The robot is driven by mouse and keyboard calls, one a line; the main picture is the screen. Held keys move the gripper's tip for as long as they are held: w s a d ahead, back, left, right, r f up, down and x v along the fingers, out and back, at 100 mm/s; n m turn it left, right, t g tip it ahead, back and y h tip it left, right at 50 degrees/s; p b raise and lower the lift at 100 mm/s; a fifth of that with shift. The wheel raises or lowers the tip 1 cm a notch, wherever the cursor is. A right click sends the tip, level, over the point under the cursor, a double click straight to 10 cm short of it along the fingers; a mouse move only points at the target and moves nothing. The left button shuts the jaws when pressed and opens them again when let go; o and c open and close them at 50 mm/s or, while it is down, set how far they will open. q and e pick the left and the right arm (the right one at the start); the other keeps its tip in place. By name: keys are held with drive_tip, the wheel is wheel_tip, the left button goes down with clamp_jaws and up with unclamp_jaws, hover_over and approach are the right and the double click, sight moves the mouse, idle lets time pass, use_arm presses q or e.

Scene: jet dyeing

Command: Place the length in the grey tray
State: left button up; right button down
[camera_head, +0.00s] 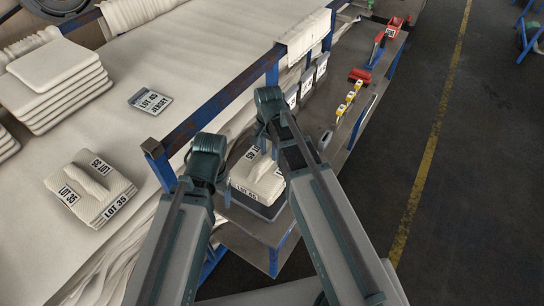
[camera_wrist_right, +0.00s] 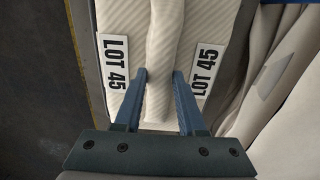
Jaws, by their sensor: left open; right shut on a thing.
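The length is a ribbed cream folded cloth (camera_head: 258,181) with LOT 45 labels and a raised middle fold. It is at or just over the grey tray (camera_head: 262,209) on the side shelf; I cannot tell whether it touches the tray's bottom. In the right wrist view the length (camera_wrist_right: 160,30) fills the middle, with grey tray edge (camera_wrist_right: 88,60) beside it. My right gripper (camera_wrist_right: 160,76) is shut on its raised fold. My left arm ends left of the tray; my left gripper (camera_head: 225,190) is open, its fingers mostly hidden by the arm.
Another folded cloth, LOT 35 (camera_head: 90,188), lies on the cloth-covered table at left, near a LOT 40 JERSEY card (camera_head: 151,101) and a white stack (camera_head: 55,80). A blue rail (camera_head: 225,100) edges the table. Yellow blocks (camera_head: 349,98) and a red item (camera_head: 360,75) sit farther along the shelf.

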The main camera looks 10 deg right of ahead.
wheel_tip(320, 180, down, 3)
drive_tip(key=shift+r+b, duration=0.2)
drive_tip(key=shift+b, duration=0.65)
drive_tip(key=shift+d, duration=0.1)
use_arm(q)
drive_tip(key=shift+w+d+f, duration=0.1)
drive_tip(key=shift+d+f, duration=0.2)
drive_tip(key=shift+f, duration=0.3)
drive_tip(key=shift+d+f, duration=0.3)
drive_tip(key=shift+f, duration=0.3)
use_arm(e)
drive_tip(key=shift+r, duration=0.1)
use_arm(q)
drive_tip(key=shift+a, duration=0.1)
use_arm(e)
drive_tip(key=shift+f, duration=0.2)
use_arm(q)
drive_tip(key=shift+f, duration=0.1)
use_arm(e)
drive_tip(key=c, duration=0.5)
unclamp_jaws()
drive_tip(key=shift+r, duration=0.2)
